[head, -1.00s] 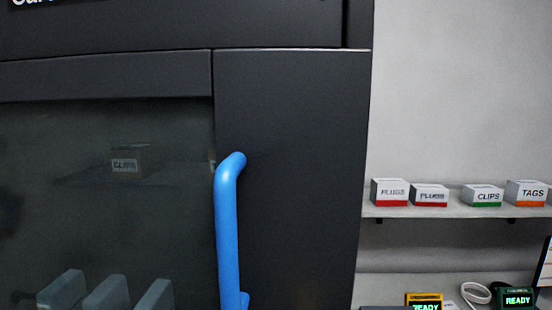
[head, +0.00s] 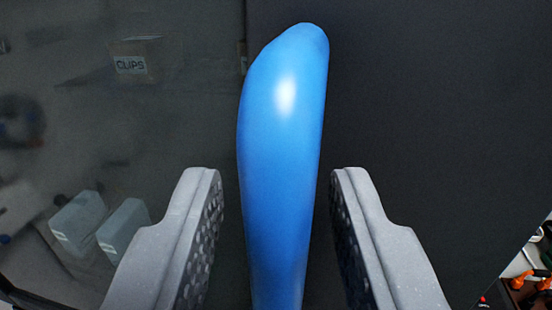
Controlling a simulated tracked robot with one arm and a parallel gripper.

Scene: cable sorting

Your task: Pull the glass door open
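The blue door handle (head: 285,170) stands upright in the middle of the head view, close to the camera. Its lower end runs out of the picture. The dark glass door (head: 190,110) fills the left side, and the dark frame panel (head: 430,120) lies behind and to the right of the handle. My gripper (head: 277,185) is open, with one grey finger on each side of the handle. A gap shows between the handle and each finger, so neither finger appears to touch it.
Behind the glass are a box marked CLIPS (head: 135,62) and pale upright blocks (head: 80,218). At the lower right edge, small orange and dark items (head: 530,280) show beyond the panel.

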